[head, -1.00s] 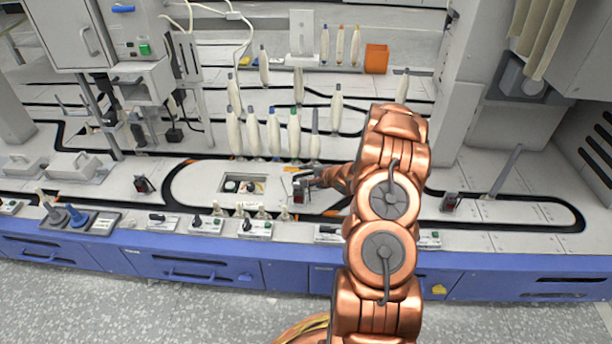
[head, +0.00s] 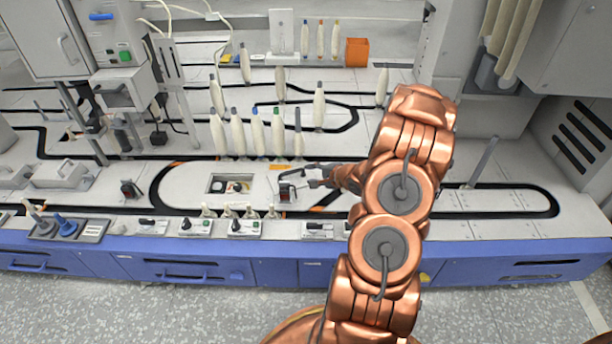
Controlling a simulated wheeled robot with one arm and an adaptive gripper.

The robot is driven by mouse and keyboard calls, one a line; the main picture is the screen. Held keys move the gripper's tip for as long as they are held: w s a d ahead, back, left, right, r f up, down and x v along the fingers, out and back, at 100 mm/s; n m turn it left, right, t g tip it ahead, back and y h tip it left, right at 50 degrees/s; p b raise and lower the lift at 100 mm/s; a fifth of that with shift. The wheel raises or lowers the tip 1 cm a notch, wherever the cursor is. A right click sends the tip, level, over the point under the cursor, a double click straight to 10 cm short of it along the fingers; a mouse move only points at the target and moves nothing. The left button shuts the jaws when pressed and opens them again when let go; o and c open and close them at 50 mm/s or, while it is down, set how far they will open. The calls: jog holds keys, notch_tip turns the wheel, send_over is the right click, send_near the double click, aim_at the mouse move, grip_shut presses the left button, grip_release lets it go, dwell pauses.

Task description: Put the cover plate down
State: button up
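My gripper (head: 287,174) is small in the head view, low over the pale track surface, pointing left from the copper arm. Its dark fingers overlap a small dark block, so I cannot tell whether they are open or shut. I cannot make out the cover plate, in the gripper or on the surface. Left of the gripper is a rectangular opening (head: 213,185) in the track island. It is uncovered, with dark and pale round parts showing inside.
Several upright pale bobbins (head: 258,134) stand in a row just behind the opening. Small switch boxes (head: 196,227) line the front edge above blue drawers (head: 190,271). A tray with blue and grey pegs (head: 92,233) is at left. An orange bin (head: 357,52) stands at the back.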

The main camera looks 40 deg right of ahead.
jog(key=s+a+r+n+g+h, duration=0.4)
jog(key=s+a+r+n+g, duration=0.35)
jog(key=a+r+n, duration=0.35)
jog(key=s+a+r+n+g+y, duration=0.1)
jog(key=s+a+r+n+g, duration=0.1)
jog(key=s+a, duration=0.5)
jog(key=s+a+r+n+g+y, duration=0.1)
jog(key=s+a+r+n+g, duration=0.2)
jog(key=s+a, duration=0.5)
jog(key=s+a+r+n+g, duration=0.3)
jog(key=s+a+r, duration=0.3)
jog(key=s, duration=0.7)
jog(key=shift+s+a+r+n+y, duration=0.15)
jog(key=shift+s+a+n+y, duration=0.2)
jog(key=shift+a, duration=0.7)
jog(key=shift+w, duration=0.15)
